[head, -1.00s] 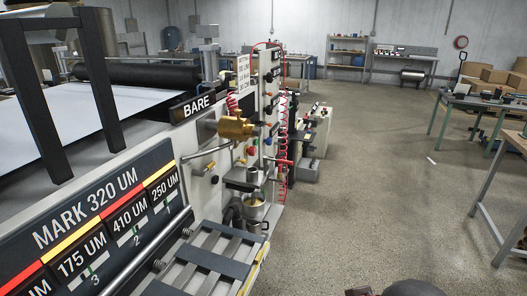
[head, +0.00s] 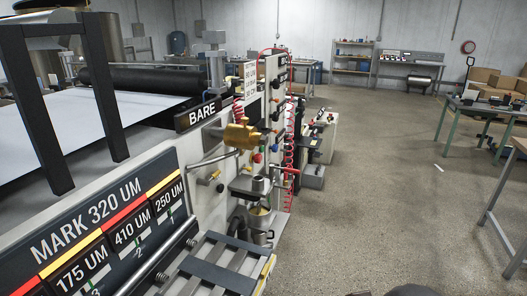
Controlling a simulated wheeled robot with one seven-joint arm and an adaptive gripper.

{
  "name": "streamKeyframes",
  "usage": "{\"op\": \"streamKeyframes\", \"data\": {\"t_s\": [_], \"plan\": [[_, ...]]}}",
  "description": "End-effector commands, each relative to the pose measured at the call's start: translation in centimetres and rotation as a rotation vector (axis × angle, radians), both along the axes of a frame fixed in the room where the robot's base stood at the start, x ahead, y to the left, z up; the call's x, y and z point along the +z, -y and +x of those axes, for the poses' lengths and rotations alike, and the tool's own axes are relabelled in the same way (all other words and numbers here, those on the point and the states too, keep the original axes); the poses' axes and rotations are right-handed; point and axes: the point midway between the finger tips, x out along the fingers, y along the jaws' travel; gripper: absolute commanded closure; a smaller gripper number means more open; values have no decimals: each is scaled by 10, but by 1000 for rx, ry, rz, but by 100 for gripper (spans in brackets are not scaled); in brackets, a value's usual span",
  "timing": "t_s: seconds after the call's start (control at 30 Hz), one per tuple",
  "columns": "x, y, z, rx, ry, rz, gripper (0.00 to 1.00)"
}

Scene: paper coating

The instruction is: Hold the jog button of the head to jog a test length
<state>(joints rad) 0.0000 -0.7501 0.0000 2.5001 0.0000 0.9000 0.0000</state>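A white sheet (head: 95,120) runs to a black roller (head: 140,79). My gripper is not in view; only dark rounded parts that look like mine show at the bottom edge.
A sign board reading MARK 320 UM (head: 95,222) and a slatted step or rack (head: 215,268) are in the left foreground. Red coiled hoses (head: 289,150) hang by the head. Open concrete floor (head: 370,200) lies to the right, with green-legged tables (head: 490,108) beyond.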

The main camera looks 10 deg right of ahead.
Motion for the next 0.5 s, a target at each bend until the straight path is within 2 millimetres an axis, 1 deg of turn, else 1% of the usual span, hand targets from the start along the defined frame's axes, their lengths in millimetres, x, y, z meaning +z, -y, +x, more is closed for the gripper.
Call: {"op": "streamKeyframes", "data": {"t_s": [0.07,0.5], "plan": [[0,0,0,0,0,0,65],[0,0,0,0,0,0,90]]}}
